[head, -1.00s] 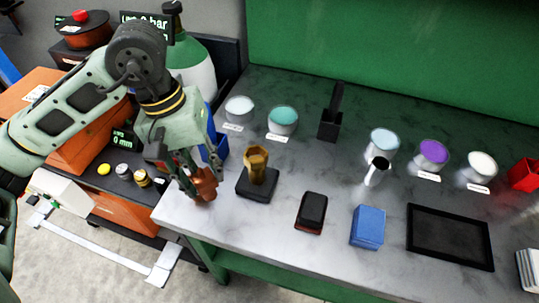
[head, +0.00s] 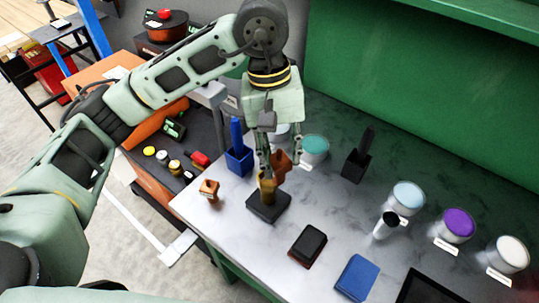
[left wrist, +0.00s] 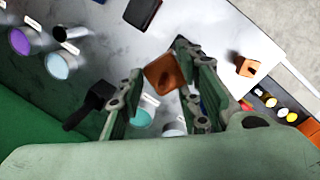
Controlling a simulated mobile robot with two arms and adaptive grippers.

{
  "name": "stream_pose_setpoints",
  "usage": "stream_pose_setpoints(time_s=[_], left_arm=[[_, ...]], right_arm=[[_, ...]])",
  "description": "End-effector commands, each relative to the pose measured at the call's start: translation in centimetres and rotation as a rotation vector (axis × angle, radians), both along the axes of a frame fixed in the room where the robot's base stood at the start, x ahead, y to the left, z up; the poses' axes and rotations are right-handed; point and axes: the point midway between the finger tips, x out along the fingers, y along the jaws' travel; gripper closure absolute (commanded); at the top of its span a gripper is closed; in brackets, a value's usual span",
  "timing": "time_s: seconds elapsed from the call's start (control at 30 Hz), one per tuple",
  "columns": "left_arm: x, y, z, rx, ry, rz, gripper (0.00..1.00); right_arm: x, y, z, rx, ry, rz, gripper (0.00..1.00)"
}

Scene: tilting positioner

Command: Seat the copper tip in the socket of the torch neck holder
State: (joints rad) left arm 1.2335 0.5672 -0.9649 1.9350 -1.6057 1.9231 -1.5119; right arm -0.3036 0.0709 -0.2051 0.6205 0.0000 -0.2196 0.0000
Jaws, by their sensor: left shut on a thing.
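The copper tip (head: 281,162) is between the fingers of my left gripper (head: 279,167), which is shut on it. The tip also shows in the left wrist view (left wrist: 164,74), between the fingertips (left wrist: 160,66). The torch neck holder (head: 267,208) has a black square base with a brass-coloured upright socket, and stands just below the gripper in the head view. The fingers and tip overlap the socket's top there, so I cannot tell whether tip and socket touch. In the left wrist view the socket is hidden. My right gripper is not in view.
A copper-coloured block (head: 209,189) with a dark hole stands near the table's left edge. A blue holder (head: 239,161) and a teal-topped tub (head: 315,148) stand behind the gripper. A black-and-red block (head: 308,244) and a blue block (head: 356,277) lie in front right.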

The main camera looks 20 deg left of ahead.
Motion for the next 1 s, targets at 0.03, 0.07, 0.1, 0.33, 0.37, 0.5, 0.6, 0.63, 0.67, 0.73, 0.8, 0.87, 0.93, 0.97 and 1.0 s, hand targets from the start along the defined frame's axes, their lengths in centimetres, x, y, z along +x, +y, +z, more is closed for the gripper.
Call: stream_pose_setpoints(time_s=[0.03, 0.07, 0.1, 0.33, 0.37, 0.5, 0.6, 0.63, 0.67, 0.73, 0.8, 0.87, 0.93, 0.97, 1.0], left_arm=[[0.6, 0.9, -0.2, -0.002, 0.005, 0.006, 1.0], [1.0, 1.4, -0.6, -0.001, 0.004, 0.007, 1.0], [1.3, 1.9, -1.0, -0.001, 0.004, 0.005, 1.0], [2.5, 3.3, -2.5, -0.003, -0.001, -0.002, 1.0], [2.5, 3.3, -2.7, -0.003, 0.0, -0.001, 1.0], [2.4, 3.3, -4.6, -0.001, 0.004, -0.002, 1.0], [2.5, 3.3, -5.8, -0.003, 0.001, -0.001, 1.0], [2.5, 3.3, -6.1, -0.003, 0.001, -0.002, 1.0], [2.5, 3.3, -6.3, -0.003, 0.001, -0.002, 1.0], [2.5, 3.3, -6.5, -0.003, -0.002, -0.002, 1.0], [2.5, 3.3, -6.5, -0.004, -0.003, -0.001, 1.0], [2.5, 3.2, -6.5, -0.004, -0.003, -0.001, 1.0], [2.5, 3.2, -6.5, -0.004, -0.003, -0.001, 1.0], [2.5, 3.2, -6.6, -0.004, -0.003, -0.001, 1.0], [2.5, 3.2, -6.7, -0.004, -0.003, -0.002, 1.0]], right_arm=[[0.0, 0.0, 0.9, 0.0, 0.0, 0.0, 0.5], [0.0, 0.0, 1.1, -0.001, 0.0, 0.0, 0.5], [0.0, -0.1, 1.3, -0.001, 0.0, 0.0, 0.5], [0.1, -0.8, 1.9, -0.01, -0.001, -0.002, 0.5], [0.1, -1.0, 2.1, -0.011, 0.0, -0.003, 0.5], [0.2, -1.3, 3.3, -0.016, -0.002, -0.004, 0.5], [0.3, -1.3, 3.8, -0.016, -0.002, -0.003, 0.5], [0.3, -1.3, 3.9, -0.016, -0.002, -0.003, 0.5], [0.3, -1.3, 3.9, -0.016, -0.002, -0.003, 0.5], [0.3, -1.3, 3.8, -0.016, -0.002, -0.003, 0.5], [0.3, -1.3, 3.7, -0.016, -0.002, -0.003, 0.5], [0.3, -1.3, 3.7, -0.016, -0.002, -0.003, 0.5], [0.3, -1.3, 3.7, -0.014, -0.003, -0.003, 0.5], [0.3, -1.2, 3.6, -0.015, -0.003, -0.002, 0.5], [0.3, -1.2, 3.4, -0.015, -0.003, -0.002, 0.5]])
